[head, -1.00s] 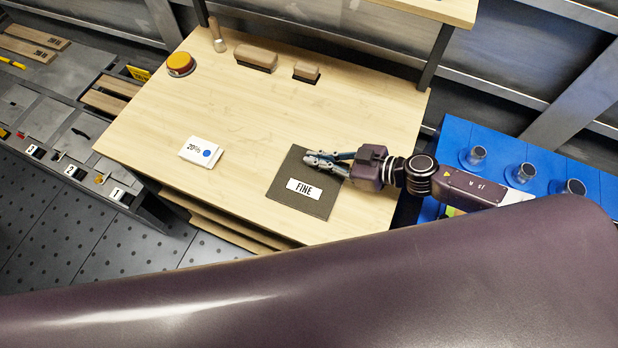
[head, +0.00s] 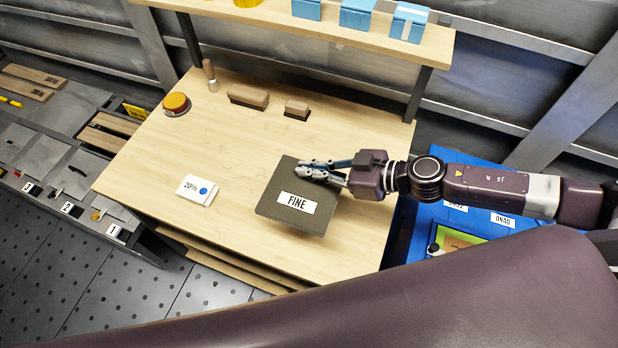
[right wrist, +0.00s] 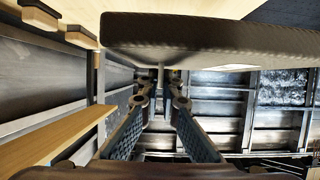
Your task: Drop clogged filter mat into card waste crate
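A dark grey square mat (head: 280,212) with a white label reading FINE is in the head view, over the front right part of the wooden workbench (head: 150,160). In the right wrist view the mat (right wrist: 210,35) shows edge-on across the top, at the fingertips (right wrist: 160,88). My left gripper is not in view. I cannot make out a card waste crate.
A white card with a blue dot (head: 197,188) lies left of the mat. A round orange-topped object (head: 176,104), a handled tool (head: 210,75) and two brown blocks (head: 248,96) stand at the back. A shelf (head: 320,30) overhangs the rear. Blue surface (head: 410,235) lies right.

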